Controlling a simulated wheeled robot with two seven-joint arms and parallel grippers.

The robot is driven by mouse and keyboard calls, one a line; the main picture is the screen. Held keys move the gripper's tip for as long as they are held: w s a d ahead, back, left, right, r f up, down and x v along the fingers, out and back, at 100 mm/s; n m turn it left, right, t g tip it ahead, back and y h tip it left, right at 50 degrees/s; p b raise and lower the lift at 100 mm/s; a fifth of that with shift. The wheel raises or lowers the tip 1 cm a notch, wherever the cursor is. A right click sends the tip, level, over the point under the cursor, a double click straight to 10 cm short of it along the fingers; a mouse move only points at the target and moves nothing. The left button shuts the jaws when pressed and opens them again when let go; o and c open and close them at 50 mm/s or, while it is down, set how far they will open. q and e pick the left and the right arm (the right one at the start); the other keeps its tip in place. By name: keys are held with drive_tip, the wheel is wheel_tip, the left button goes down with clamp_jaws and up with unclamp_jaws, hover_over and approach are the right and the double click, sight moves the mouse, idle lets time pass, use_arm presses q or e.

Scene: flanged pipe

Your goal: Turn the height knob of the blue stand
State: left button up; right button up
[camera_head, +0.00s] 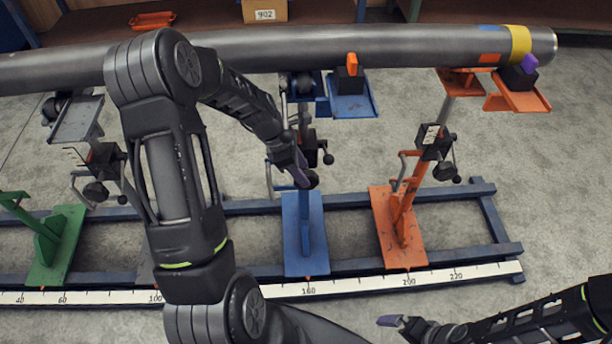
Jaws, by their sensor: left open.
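The blue stand (304,240) is upright on the rail frame in the middle, its blue top plate (352,108) under the pipe. A black clamp box with a small dark knob (328,158) sits on its post. My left gripper (305,180) is open at the post, just below this box. It hides part of the post, and I cannot tell whether it touches the knob. My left arm crosses in front of the pipe and the frame. My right gripper (390,321) is low at the bottom right, away from the stand; its fingers are too small to read.
A long grey pipe (430,45) with a yellow band runs across above the stands. An orange stand (398,230) is to the right, a green stand (58,240) far left. A white ruler (370,283) lies along the front rail. Open floor (560,180) lies at the right.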

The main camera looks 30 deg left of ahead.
use_arm(q)
drive_tip(key=shift+x, duration=1.85)
drive_tip(key=shift+s+a, duration=0.1)
clamp_jaws()
